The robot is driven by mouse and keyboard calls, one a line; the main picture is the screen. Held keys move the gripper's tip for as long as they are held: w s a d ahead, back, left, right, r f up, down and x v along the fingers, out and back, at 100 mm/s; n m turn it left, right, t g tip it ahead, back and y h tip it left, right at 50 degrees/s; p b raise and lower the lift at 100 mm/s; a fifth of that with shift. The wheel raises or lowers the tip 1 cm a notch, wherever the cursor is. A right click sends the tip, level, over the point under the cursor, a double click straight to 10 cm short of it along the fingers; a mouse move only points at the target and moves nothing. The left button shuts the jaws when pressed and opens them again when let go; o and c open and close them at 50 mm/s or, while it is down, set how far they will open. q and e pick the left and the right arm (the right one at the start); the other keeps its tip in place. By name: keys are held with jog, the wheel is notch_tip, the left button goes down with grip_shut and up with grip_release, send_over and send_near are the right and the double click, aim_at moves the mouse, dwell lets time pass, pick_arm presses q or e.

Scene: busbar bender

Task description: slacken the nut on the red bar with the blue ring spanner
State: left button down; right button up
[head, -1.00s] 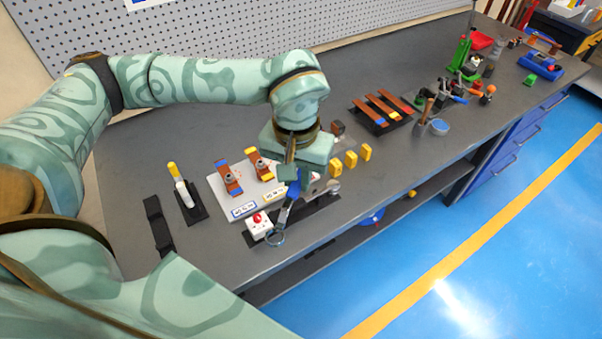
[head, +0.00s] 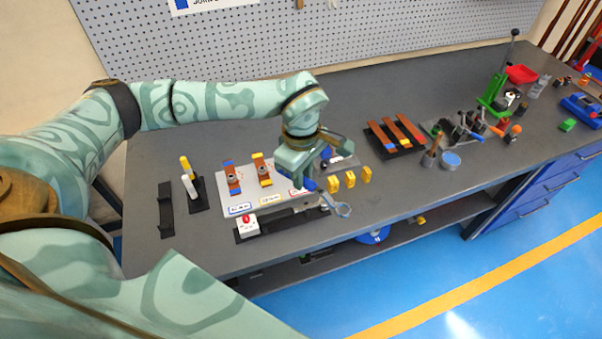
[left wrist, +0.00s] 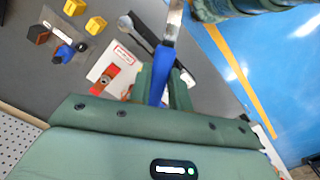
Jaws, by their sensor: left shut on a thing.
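My left gripper (head: 312,177) is shut on the blue handle of the ring spanner (head: 343,210). The metal ring end points down and right, in front of the board's right end. In the left wrist view, the blue handle (left wrist: 157,78) sits between the fingers and the shaft runs out of the top edge. The white board (head: 228,206) carries a blue-ended bar (head: 232,178) and a yellow-ended bar (head: 263,170), each with a nut. The red bar is hidden by my gripper in the head view. A red-brown bar (left wrist: 112,77) with a nut shows beside a red label in the left wrist view. My right gripper is not in view.
A white box with a red button (head: 246,224) sits at the board's front. Dark-based copper bars (head: 396,136) lie farther right. The bench is clear behind the board.

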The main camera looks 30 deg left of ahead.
pick_arm(q)
jog(key=w+a+f+n, duration=0.1)
jog(key=a+f+n, duration=0.1)
jog(key=n, duration=0.6)
jog(key=w+a+f+n, duration=0.2)
jog(key=f+n, duration=0.3)
jog(key=n, duration=0.4)
jog(key=w+a+f+n+b, duration=0.1)
jog(key=w+a+f+n, duration=0.1)
jog(key=n, duration=0.6)
jog(key=shift+w+f+n, duration=0.2)
jog(key=shift+f+n, duration=0.2)
jog(key=shift+f, duration=0.45)
jog(key=shift+s, duration=0.1)
jog(key=shift+f, duration=0.65)
jog(key=shift+f, duration=0.1)
